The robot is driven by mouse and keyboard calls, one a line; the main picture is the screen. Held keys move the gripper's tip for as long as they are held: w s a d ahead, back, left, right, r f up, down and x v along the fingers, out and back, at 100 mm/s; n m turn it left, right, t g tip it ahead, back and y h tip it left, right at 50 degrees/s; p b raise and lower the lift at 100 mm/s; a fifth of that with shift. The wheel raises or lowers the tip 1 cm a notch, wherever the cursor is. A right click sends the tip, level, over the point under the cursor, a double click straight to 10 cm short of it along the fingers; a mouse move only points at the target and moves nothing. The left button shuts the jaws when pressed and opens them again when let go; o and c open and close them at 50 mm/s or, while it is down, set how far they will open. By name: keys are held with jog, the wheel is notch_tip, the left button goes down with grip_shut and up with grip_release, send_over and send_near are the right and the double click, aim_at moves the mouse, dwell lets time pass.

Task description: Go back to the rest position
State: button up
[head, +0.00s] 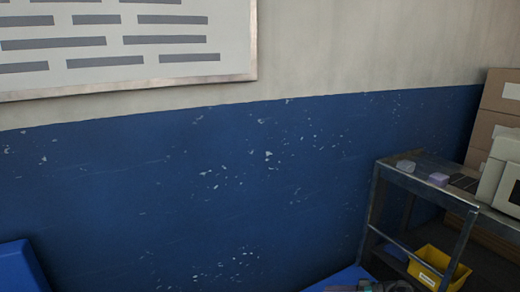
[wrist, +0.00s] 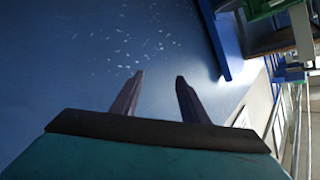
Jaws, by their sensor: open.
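My gripper (wrist: 160,76) shows in the wrist view, with its two fingers spread apart and nothing between them. It points toward a blue surface with pale chips, which looks like the scuffed wall. In the head view, only a small dark part that may belong to my arm shows at the bottom edge, right of the middle. The gripper itself cannot be made out there.
A metal shelf rack (head: 420,187) stands at the right with small items, a beige machine (head: 497,175) and a yellow bin (head: 438,265). Stacked cardboard boxes (head: 490,110) stand behind. A whiteboard (head: 120,40) hangs on the blue-and-beige wall (head: 230,190). A blue object (head: 18,268) sits lower left.

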jog(key=s+a+f+g+h+p, duration=0.1)
jog(key=s+a+f+g+p, duration=0.2)
jog(key=s+a, duration=0.45)
jog(key=s+a+f+m+g+h+p, duration=0.1)
jog(key=s+a+f+g+h, duration=0.1)
jog(key=s+a+f, duration=0.45)
jog(key=s+a+f+g+h+p, duration=0.1)
jog(key=s+a+f+g+p, duration=0.15)
jog(key=s+a, duration=0.55)
jog(key=s+d+f+m+g+h+p, duration=0.1)
jog(key=s+g+h, duration=0.15)
jog(key=s, duration=0.55)
jog(key=s+f+g+h+p, duration=0.1)
jog(key=s+f+h, duration=0.15)
jog(key=s, duration=0.45)
jog(key=s+d+m+t+h, duration=0.1)
jog(key=s+d+m+h, duration=0.3)
jog(key=d, duration=0.6)
jog(key=shift+s+d+f+m+h, duration=0.25)
jog(key=shift+m+h, duration=0.45)
jog(key=shift+m, duration=0.4)
jog(key=shift+a, duration=0.1)
jog(key=shift+c, duration=0.5)
